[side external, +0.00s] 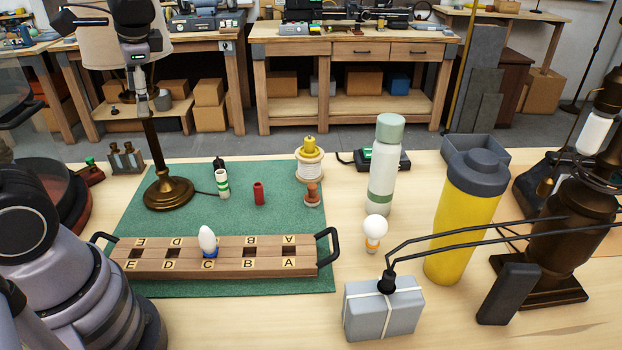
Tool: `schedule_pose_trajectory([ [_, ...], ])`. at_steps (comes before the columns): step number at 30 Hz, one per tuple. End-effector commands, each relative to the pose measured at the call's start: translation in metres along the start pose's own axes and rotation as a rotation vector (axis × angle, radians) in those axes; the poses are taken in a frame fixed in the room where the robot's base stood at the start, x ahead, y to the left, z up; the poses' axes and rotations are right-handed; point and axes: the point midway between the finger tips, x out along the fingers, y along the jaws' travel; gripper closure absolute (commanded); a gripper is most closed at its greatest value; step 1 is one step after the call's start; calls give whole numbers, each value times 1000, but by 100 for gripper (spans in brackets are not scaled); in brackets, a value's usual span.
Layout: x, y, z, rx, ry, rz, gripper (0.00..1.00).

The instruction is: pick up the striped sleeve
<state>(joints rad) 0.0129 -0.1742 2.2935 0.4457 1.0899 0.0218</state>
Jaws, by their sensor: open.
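The striped sleeve (222,183), a small white tube with green bands, stands upright on the green mat (270,228), right of the brass lamp base (168,193). A black piece (218,163) shows at its top or just behind it; I cannot tell which. My gripper (142,112) hangs at upper left, in front of the lamp shade (100,45), apart from the sleeve and to its upper left. It is open, with nothing visible between its fingers.
A red cylinder (258,193) and a thread spool (311,165) stand right of the sleeve. A lettered wooden rack (225,267) with a white bulb (207,240) lies in front. A pale bottle (385,165) and yellow container (462,215) stand farther right.

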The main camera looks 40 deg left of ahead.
Motion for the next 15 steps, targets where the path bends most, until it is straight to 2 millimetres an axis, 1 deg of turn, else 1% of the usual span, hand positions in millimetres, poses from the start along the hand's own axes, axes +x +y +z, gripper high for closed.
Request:
schedule_pose_trajectory([
  [1, 12, -9, -12, 61, -86, -41, 40],
  [3, 28, -23, -27, 146, -193, -106, 40],
  [5, 42, -34, -40, 222, -282, -162, 40],
  [8, 68, -50, -64, 352, -424, -258, 40],
  [9, 80, -55, -75, 406, -477, -296, 40],
  [11, 98, -62, -90, 488, -554, -354, 40],
  [12, 111, -66, -101, 543, -602, -393, 40],
  [14, 132, -69, -117, 629, -672, -451, 40],
  [15, 147, -71, -127, 687, -715, -491, 40],
])
